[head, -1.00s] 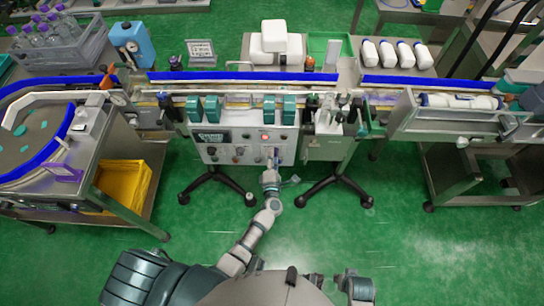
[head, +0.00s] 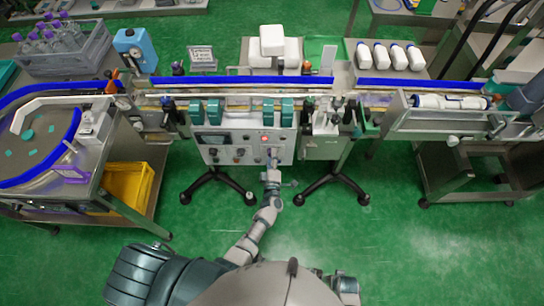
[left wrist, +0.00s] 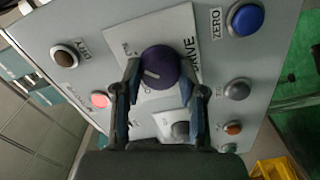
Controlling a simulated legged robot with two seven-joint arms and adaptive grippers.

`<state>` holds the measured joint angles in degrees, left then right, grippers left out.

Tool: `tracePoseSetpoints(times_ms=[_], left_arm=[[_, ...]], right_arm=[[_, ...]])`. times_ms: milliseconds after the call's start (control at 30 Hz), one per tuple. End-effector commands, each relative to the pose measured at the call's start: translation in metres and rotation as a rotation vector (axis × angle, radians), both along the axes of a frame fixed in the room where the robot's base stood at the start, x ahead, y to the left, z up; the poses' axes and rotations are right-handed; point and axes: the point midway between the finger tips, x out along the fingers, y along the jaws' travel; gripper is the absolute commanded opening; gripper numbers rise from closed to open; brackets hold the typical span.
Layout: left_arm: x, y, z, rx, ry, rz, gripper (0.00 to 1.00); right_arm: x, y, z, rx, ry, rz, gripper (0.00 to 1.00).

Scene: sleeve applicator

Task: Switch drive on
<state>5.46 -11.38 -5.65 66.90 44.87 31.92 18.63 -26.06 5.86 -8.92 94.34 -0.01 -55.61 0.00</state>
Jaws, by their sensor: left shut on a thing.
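The control panel (head: 247,148) is a light grey box under the conveyor, with several knobs and buttons. My left gripper (head: 272,161) is at its right part. In the left wrist view the dark purple round drive knob (left wrist: 158,68) sits on a pale plate with the word DRIVE. A short white mark shows on its face, on the left side. My left gripper (left wrist: 160,88) is shut on this knob, one finger on each side. In the head view the arm and gripper cover the knob. My right gripper is not in view.
Smaller grey and orange buttons sit close to the right finger. Black stand legs (head: 217,186) spread below the panel. Green floor in front is clear.

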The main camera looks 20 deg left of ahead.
Motion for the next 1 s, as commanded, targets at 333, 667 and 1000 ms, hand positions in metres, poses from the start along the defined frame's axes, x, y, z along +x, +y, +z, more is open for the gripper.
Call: tracePoseSetpoints(times_ms=[333,667,1000], left_arm=[[-0.0026,-0.0013,-0.0064,0.016,0.018,-0.004,0.06],[-0.0022,-0.0009,-0.0051,0.015,0.015,-0.003,0.66],[-0.0082,-0.0026,-0.0025,0.015,0.009,-0.001,0.66]], right_arm=[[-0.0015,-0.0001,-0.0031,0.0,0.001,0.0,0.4],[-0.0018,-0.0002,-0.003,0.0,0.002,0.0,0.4],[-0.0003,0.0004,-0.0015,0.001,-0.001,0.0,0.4]])
